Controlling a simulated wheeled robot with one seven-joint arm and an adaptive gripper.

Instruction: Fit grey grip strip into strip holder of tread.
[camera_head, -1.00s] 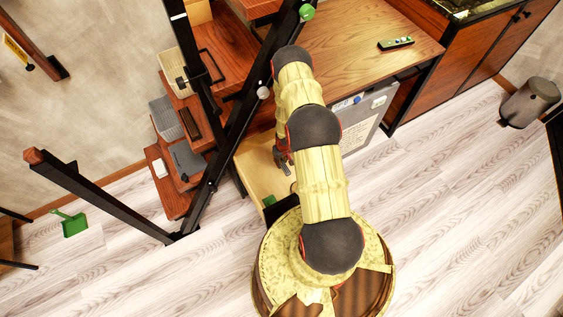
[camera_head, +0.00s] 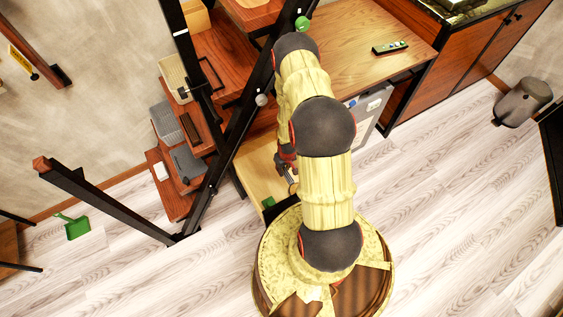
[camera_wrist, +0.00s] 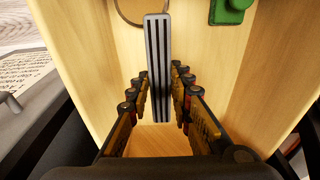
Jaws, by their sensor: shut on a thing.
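The grey grip strip (camera_wrist: 158,65), with dark lengthwise lines, stands upright between the fingers of my gripper (camera_wrist: 160,100) in the wrist view. The gripper is shut on it, inside or just above a pale wooden box (camera_wrist: 95,40). In the head view my gripper (camera_head: 287,168) is partly hidden by my arm, and I cannot make out the strip there. Wooden stair treads (camera_head: 222,62) rise at the left behind a black rail. A dark narrow piece (camera_head: 190,128) lies on one tread; I cannot tell whether it is the strip holder.
A black sloping rail (camera_head: 232,130) stands between my arm and the treads. Baskets (camera_head: 166,122) and a grey item (camera_head: 187,163) sit on the treads. A green thing (camera_wrist: 230,10) is at the box.

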